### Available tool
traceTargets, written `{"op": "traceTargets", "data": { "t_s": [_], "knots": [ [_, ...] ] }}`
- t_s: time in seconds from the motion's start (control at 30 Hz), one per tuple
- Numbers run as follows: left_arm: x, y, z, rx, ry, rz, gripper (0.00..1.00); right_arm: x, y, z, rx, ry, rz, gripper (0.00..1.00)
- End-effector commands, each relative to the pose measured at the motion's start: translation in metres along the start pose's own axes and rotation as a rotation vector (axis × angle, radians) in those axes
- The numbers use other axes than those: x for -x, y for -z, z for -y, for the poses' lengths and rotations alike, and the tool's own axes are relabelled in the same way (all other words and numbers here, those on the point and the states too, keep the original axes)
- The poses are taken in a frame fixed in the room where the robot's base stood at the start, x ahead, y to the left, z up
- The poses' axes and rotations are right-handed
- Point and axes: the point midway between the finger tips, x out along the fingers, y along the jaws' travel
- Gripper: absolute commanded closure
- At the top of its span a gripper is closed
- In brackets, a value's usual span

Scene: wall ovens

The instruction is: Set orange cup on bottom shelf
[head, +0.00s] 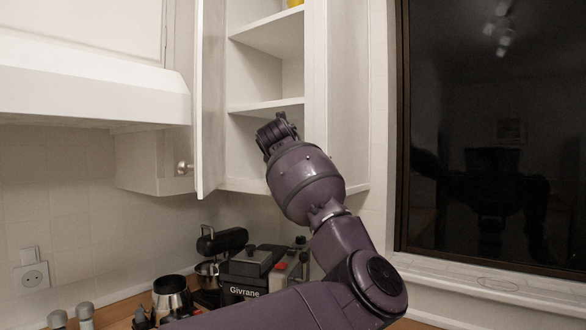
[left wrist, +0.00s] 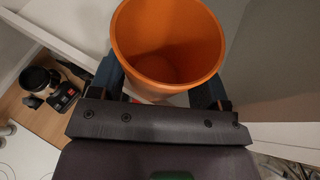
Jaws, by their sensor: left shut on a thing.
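The orange cup (left wrist: 165,45) shows in the left wrist view, its open mouth facing the camera and its inside looking empty. My left gripper (left wrist: 160,85) is shut on the cup, with a finger on each side of it. In the head view my left gripper (head: 277,132) is at the opening of the wall cabinet's lowest compartment, and the cup is hidden behind it and my wrist. The bottom shelf (head: 240,186) shows partly beside my arm. I cannot tell whether the cup touches it. My right gripper is in neither view.
The cabinet door (head: 208,100) stands open left of the compartment. A middle shelf (head: 268,106) and an upper shelf (head: 270,35) lie above. A yellow thing (head: 295,3) sits at the top. Coffee equipment (head: 245,275) crowds the counter below. A dark window (head: 490,130) is at right.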

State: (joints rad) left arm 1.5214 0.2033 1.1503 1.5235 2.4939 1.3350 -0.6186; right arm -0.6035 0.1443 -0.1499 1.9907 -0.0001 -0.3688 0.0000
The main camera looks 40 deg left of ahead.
Motion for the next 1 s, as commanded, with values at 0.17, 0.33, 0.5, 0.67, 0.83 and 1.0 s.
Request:
{"op": "traceTargets", "data": {
  "t_s": [0.17,0.33,0.5,0.67,0.83,1.0],
  "knots": [
    [-0.011,-0.005,-0.001,-0.001,0.001,-0.001,0.53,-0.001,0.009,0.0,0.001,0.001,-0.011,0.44],
    [-0.028,-0.013,-0.001,0.0,0.0,0.0,0.53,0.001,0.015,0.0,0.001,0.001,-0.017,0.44],
    [-0.037,-0.003,0.0,0.0,-0.001,-0.002,0.53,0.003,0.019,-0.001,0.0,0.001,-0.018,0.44],
    [-0.038,0.001,0.0,0.0,-0.001,0.001,0.53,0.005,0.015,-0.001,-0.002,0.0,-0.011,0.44],
    [-0.038,0.001,0.0,0.0,-0.001,0.0,0.53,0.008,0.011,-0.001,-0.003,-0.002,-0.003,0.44],
    [-0.04,0.004,0.0,-0.001,-0.001,0.0,0.53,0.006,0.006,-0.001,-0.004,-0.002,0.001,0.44]
  ]
}}
